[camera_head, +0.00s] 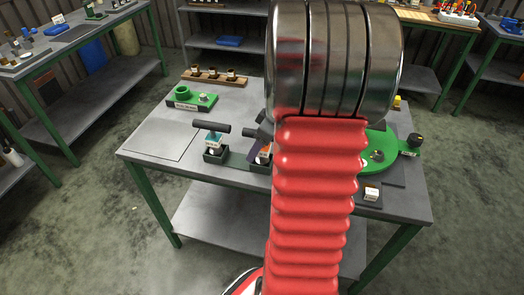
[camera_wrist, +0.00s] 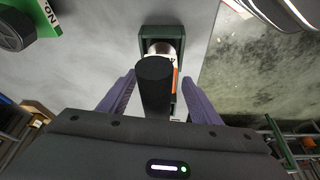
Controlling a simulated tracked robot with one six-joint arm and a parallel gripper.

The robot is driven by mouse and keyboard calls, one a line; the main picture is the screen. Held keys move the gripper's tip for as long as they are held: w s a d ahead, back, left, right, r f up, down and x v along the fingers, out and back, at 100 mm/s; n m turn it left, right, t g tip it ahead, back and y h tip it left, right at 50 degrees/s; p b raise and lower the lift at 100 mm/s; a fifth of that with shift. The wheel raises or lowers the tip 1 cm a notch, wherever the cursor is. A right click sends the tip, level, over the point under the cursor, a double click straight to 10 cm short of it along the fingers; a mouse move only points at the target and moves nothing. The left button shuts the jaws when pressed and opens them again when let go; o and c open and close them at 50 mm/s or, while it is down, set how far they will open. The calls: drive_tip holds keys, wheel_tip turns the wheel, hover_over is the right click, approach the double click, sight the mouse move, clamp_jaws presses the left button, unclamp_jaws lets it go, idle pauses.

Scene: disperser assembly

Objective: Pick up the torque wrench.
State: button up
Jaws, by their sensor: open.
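A tool with a black cylindrical handle (camera_wrist: 155,88), a silver collar and an orange-and-white label stands in a dark green holder (camera_wrist: 147,33) in the wrist view. I take it for the torque wrench, though its label is not readable. My gripper (camera_wrist: 159,80) is open, with one purple finger on each side of the handle and visible gaps. In the head view, the orange label (camera_head: 264,151) shows beside my purple finger; my arm hides much of this area. A similar tool with a black crossbar handle (camera_head: 210,127) and teal label stands in a holder to the left.
The grey table (camera_head: 158,138) has free room at its left. A green block (camera_head: 190,101) and a wooden rack (camera_head: 214,77) are behind. A round green plate (camera_head: 383,146) and a small white-labelled block (camera_head: 371,193) lie at the right.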

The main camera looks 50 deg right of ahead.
idle(0.4)
clamp_jaws()
idle(0.6)
